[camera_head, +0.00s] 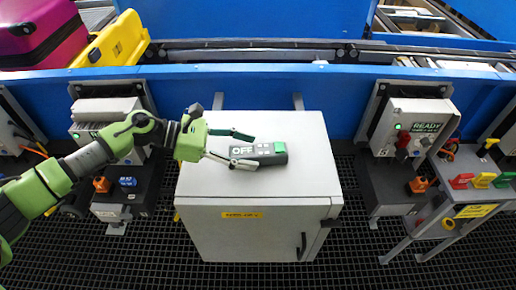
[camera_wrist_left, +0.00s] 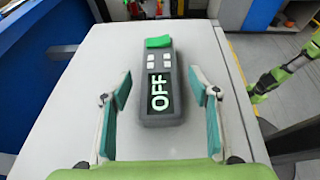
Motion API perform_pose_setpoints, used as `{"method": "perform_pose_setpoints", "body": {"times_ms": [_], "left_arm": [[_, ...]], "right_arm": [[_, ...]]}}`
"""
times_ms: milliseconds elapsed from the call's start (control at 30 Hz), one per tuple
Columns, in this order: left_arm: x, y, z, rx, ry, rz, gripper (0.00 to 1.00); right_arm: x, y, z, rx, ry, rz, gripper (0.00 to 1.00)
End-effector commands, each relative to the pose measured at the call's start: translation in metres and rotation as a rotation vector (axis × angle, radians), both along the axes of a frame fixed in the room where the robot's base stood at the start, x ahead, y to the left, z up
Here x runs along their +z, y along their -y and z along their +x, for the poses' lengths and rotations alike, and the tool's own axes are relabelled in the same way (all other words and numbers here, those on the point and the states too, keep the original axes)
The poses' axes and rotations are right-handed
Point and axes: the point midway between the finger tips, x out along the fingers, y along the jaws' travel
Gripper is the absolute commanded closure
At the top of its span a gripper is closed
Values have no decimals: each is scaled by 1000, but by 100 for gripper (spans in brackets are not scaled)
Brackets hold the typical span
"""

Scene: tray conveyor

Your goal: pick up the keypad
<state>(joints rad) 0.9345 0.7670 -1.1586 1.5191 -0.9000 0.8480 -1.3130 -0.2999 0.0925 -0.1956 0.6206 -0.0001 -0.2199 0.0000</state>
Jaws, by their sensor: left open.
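The keypad (camera_head: 271,154) is a dark grey handheld block with a lit "OFF" label, pale buttons and a green end. It lies on the flat grey top of a cabinet (camera_head: 300,190). In the left wrist view the keypad (camera_wrist_left: 160,85) lies lengthwise ahead, with its "OFF" end nearest me. My left gripper (camera_head: 246,149) comes in from the left, low over the cabinet top, at the keypad's "OFF" end. In the wrist view its fingers (camera_wrist_left: 163,105) are apart, one on each side of that end, with gaps visible.
A blue conveyor wall (camera_head: 260,85) runs behind the cabinet. A control post marked "READY" (camera_head: 415,125) stands to the right, and another control box (camera_head: 105,115) to the left. A stand with coloured handles (camera_head: 480,182) is at far right. The rest of the cabinet top is clear.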

Motion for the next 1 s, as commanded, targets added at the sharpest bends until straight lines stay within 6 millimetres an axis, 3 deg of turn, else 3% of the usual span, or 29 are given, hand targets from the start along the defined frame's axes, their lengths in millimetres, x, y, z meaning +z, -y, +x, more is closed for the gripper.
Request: {"method": "perform_pose_setpoints", "body": {"times_ms": [33,200,433,600,633,1000], "left_arm": [[2,8,1,-1,-2,-1,44],[-7,21,2,0,0,-1,44],[-9,22,2,0,1,-1,44],[-9,22,2,1,1,-1,89],[-9,22,2,1,1,-1,92],[-5,22,3,0,3,-2,92]], "right_arm": [[9,-1,0,0,0,1,60],[13,-6,0,-1,0,6,60],[11,-17,-1,-2,-1,20,60],[11,-20,-1,0,-2,22,60],[11,-20,-1,0,-2,22,60],[11,-11,-1,2,-2,13,60]]}}
